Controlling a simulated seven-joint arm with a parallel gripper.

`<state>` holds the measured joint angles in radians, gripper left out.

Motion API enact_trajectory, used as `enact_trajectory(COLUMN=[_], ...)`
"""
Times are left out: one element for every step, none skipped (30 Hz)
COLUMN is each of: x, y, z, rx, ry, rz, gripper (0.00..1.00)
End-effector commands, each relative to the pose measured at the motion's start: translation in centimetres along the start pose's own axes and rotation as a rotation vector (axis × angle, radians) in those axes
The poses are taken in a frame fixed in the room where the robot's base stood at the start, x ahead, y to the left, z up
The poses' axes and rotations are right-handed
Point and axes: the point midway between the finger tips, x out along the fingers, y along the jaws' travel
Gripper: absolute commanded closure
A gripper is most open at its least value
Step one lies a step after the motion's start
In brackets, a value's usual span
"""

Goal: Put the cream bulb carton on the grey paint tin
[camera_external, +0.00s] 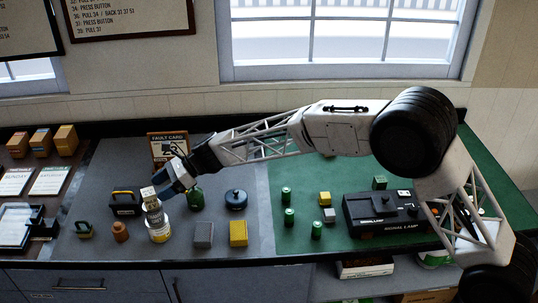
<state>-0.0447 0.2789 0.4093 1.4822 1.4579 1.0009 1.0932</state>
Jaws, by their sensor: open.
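The small cream bulb carton (148,193) is at the top of a column of things on the grey mat, left of centre. Below it is a pale grey cylindrical shape, and lowest is a whitish-grey tin with a yellow band (159,233), which I take for the paint tin. I cannot tell whether the carton touches what is under it. My gripper (160,189) is open, close against the carton's right side, reaching down from the upper right. Its fingers are small and partly merge with the carton.
A green jar (196,199), a grey block (203,235), a yellow block (238,233) and a dark blue pot (236,200) stand to the right. A fault card (168,147) stands behind.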

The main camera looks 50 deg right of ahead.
Motion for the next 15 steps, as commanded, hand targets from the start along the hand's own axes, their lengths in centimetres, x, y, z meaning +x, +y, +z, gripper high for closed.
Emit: enact_trajectory(x=[-0.9,-1.5,-2.1,-2.6,-3.0,-3.5,-3.9,-4.3,-4.7,-5.0,-5.3,-5.6,-5.8,-5.9,-6.0], y=[0.0,0.0,0.0,0.0,0.0,0.0,0.0,0.0,0.0,0.0,0.0,0.0,0.0,0.0,0.0], z=[0.1,0.1,0.0,0.0,0.0,0.0,0.0,0.0,0.0,0.0,0.1,0.1,0.1,0.0,0.0], rx=[0.0,0.0,0.0,0.0,0.0,0.0,0.0,0.001,0.0,0.0,0.0,0.0,0.0,0.0,0.0], ry=[0.0,0.0,0.0,0.0,0.0,0.0,0.0,0.0,-0.001,-0.001,-0.001,-0.001,-0.001,0.0,0.0], rz=[-0.001,-0.001,-0.001,-0.001,-0.001,-0.001,-0.001,-0.001,-0.001,-0.001,-0.001,0.0,0.0,0.0,0.001], gripper=[0.33,0.33,0.33,0.33,0.33,0.33,0.33,0.33,0.33,0.33,0.33,0.33,0.33,0.33,0.33])
